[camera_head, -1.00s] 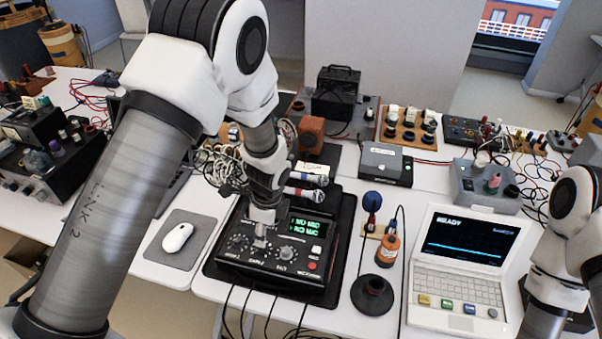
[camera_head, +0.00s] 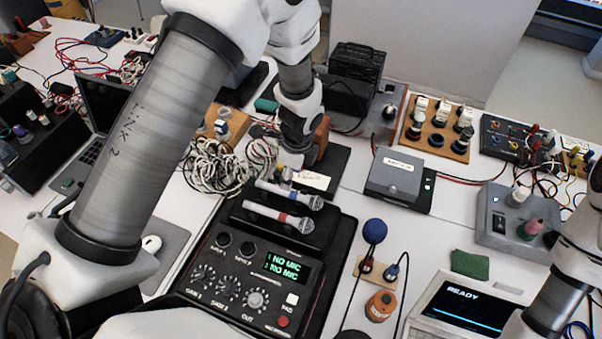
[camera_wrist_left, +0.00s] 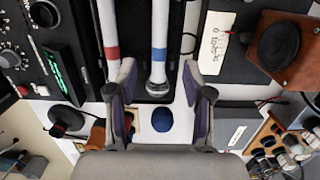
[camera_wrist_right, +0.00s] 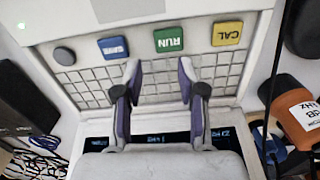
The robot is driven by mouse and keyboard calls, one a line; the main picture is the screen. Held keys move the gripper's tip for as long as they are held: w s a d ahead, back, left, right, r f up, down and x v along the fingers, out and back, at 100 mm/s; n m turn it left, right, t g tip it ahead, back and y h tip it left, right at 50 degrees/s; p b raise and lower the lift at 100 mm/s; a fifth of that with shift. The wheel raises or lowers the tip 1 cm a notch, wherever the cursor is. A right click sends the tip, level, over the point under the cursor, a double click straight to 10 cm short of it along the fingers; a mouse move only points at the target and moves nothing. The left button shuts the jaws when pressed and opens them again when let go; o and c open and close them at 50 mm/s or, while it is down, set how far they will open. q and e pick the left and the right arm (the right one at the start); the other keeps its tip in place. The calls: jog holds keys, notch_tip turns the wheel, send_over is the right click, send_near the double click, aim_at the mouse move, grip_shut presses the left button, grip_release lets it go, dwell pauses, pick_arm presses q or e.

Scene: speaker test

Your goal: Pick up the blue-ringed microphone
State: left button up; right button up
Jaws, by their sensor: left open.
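The blue-ringed microphone (camera_head: 290,193) lies on the dark rest behind the mixer. In the left wrist view its white handle and blue band (camera_wrist_left: 159,55) show between my open left fingers, with its grille pointing toward the gripper. The red-ringed microphone (camera_head: 278,216) lies beside it, nearer the mixer; in the left wrist view its red band (camera_wrist_left: 112,52) shows beside the left finger. My left gripper (camera_wrist_left: 158,82) is empty; in the head view it is at the handle end of the blue-ringed microphone, partly hidden. My right gripper (camera_wrist_right: 158,70) is open and empty above the terminal keyboard.
The mixer (camera_head: 213,262) reads NO MIC twice. White coiled cable (camera_head: 213,162) lies left of my left gripper. An orange-brown block stands close to it (camera_wrist_left: 279,45). A blue ball-topped item (camera_head: 375,231) stands right of the microphones. A grey box (camera_head: 397,172) sits farther right.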

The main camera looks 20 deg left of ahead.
pick_arm(q)
jog(key=shift+w+f, duration=0.2)
jog(key=shift+f, duration=0.1)
jog(key=f, duration=0.6)
jog(key=shift+s+a+f, duration=0.1)
jog(key=shift+s+a, duration=0.25)
jog(key=shift+a, duration=0.05)
jog(key=shift+w+f, duration=0.15)
jog(key=shift+f, duration=0.25)
jog(key=shift+r, duration=0.15)
grip_shut()
